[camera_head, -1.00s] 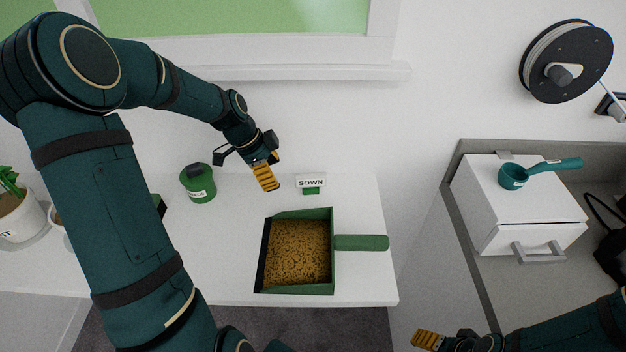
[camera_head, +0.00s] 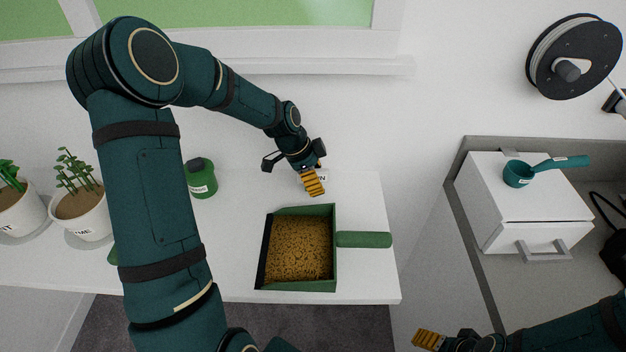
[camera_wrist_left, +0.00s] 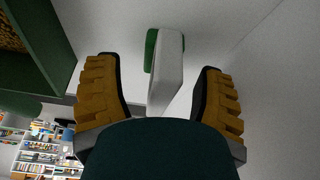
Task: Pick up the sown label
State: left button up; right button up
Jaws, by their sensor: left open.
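The sown label, a small white plate on a green base, is mostly hidden behind my left gripper in the head view; a bit of its white face (camera_head: 322,177) shows. In the left wrist view the label (camera_wrist_left: 166,75) stands between the two yellow fingers, with its green base (camera_wrist_left: 151,50) beyond. My left gripper (camera_head: 312,183) is open, with its fingers on either side of the label and a gap showing on each side; the wrist view also shows it (camera_wrist_left: 162,100). My right gripper (camera_head: 429,340) is low at the right; its opening is unclear.
A green scoop tray (camera_head: 335,275) of brown grains with a handle (camera_head: 364,240) lies in front of the label. A green canister (camera_head: 201,180) and potted plants (camera_head: 85,216) stand left. A teal ladle (camera_head: 518,174) sits on a white drawer unit (camera_head: 520,205) at right.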

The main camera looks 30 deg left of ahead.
pick_arm(q)
jog(key=shift+f, duration=0.1)
jog(key=shift+d, duration=0.1)
grip_shut()
dwell(0.4)
